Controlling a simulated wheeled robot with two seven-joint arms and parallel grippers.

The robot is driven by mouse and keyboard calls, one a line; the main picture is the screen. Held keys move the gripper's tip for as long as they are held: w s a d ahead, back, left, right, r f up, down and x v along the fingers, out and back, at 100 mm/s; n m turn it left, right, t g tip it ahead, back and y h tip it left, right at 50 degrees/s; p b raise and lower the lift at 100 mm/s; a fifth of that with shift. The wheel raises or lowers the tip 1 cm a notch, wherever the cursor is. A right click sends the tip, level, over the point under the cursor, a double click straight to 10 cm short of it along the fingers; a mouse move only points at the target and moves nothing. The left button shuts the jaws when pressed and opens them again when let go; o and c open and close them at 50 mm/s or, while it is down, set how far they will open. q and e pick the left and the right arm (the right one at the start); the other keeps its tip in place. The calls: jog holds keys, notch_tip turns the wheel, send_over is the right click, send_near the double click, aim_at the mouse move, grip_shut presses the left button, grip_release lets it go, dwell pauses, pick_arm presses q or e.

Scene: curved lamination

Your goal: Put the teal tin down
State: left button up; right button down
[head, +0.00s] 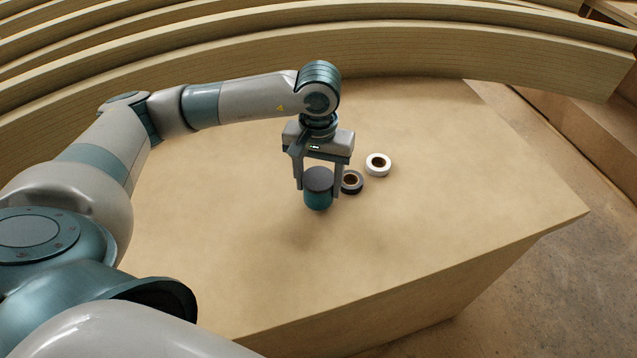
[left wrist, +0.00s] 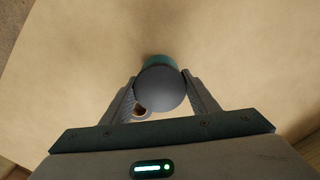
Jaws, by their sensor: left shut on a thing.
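The teal tin (head: 317,199) has a dark grey lid and is upright between the fingers of my left gripper (head: 318,186). My left gripper is shut on it, one finger on each side. In the left wrist view the tin's round lid (left wrist: 161,88) fills the gap between the fingertips, with a strip of teal wall (left wrist: 159,60) behind it. The tin is at or just above the wooden table top (head: 230,230); I cannot tell whether its base touches. My right gripper is not in view.
A dark tape roll (head: 352,182) lies close to the right of the tin, beside the gripper's finger. A white tape roll (head: 378,164) lies further right and back. Curved laminated beams (head: 420,50) run along the back. The table's front and left areas are clear.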

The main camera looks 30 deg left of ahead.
pick_arm(q)
jog(key=shift+f+p, duration=0.3)
jog(key=shift+f, duration=0.65)
jog(key=shift+f+b, duration=0.15)
jog(key=shift+b, duration=0.2)
jog(key=o, duration=1.2)
jog(key=shift+c, duration=0.2)
